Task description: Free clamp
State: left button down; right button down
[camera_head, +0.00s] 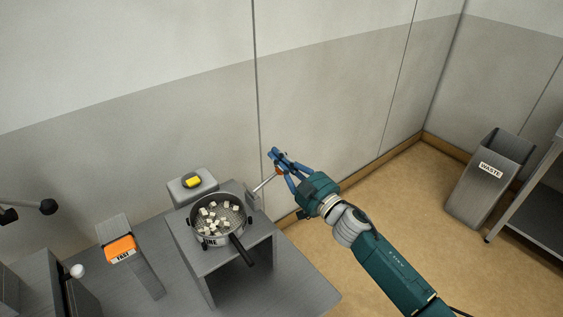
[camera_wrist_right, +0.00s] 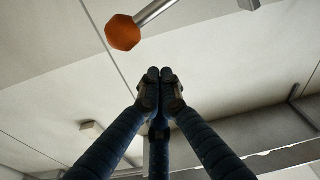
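A metal lever (camera_head: 265,184) with an orange ball knob (camera_head: 278,171) rises at the right edge of the small grey table, from a grey bracket (camera_head: 252,201). I take this lever to be the clamp's. My right gripper (camera_head: 277,153) has blue fingers and is beside the knob in the head view. In the right wrist view, the fingertips (camera_wrist_right: 160,76) are together with nothing between them. The orange knob (camera_wrist_right: 123,32) and its rod (camera_wrist_right: 155,10) are apart from them, up and to the left. My left gripper is not in view.
A round pan (camera_head: 239,236) with white cubes and a black handle sits on the small table (camera_head: 258,240). A yellow button (camera_head: 193,182) on a grey box is behind it. A waste bin (camera_head: 487,185) stands far right.

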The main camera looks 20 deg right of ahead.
jog(key=f, duration=0.2)
jog(key=d+f, duration=0.1)
jog(key=shift+s, duration=0.35)
jog(key=shift+d+f+b, duration=0.3)
jog(key=shift+f+b, duration=0.3)
jog(key=shift+f, duration=0.3)
